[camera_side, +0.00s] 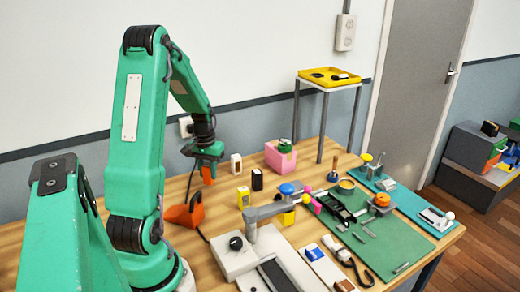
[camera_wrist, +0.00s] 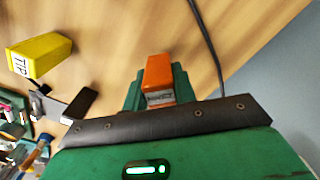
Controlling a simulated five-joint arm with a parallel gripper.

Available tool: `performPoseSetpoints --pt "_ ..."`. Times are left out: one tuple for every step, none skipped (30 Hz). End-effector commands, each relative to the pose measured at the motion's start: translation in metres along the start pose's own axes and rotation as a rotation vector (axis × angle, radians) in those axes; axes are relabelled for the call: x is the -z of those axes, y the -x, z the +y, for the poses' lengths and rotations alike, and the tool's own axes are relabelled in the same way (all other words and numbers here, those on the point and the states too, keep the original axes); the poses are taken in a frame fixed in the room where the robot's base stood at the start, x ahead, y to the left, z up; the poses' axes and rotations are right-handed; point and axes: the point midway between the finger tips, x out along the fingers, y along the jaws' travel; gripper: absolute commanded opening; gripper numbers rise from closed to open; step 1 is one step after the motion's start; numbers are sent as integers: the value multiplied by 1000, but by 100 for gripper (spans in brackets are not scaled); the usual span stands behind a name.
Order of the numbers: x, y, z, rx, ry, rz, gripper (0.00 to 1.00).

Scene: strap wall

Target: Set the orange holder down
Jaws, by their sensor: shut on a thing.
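My gripper (camera_side: 208,160) hangs over the back left of the table, pointing down. It is shut on the orange holder (camera_side: 208,174), whose lower part shows below the jaws, close to the wooden table (camera_side: 228,210). I cannot tell whether it touches the wood. In the wrist view the orange holder (camera_wrist: 158,75) sits between the green jaws (camera_wrist: 157,92), with bare wood around it. Its gripped part is partly hidden by the jaws.
An orange wedge-shaped piece (camera_side: 185,212) stands nearer the camera. A yellow box (camera_side: 243,196), a dark box (camera_side: 257,180), a white-and-black box (camera_side: 236,163) and a pink block (camera_side: 280,157) stand to the right. A black cable (camera_wrist: 208,45) runs close by.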

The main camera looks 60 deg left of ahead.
Motion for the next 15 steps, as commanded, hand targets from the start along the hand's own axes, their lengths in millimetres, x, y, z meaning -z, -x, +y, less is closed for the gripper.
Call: performPoseSetpoints --pt "0 -7 0 0 0 -2 2" --pt "0 -10 0 0 0 -3 2" --pt "-1 -14 0 0 0 -3 2" --pt "0 -16 0 0 0 -2 2" --pt "0 -18 0 0 0 -1 2" --pt "0 -20 0 0 0 0 2" --pt "0 -21 0 0 0 0 2" --pt "0 -21 0 0 0 0 2" --pt "0 -21 0 0 0 0 2" --pt "0 -21 0 0 0 1 2" --pt "0 -21 0 0 0 1 2" --pt "0 -21 0 0 0 1 2" --pt "0 -21 0 0 0 1 2" --pt "0 -21 0 0 0 1 2" --pt "0 -21 0 0 0 1 2"
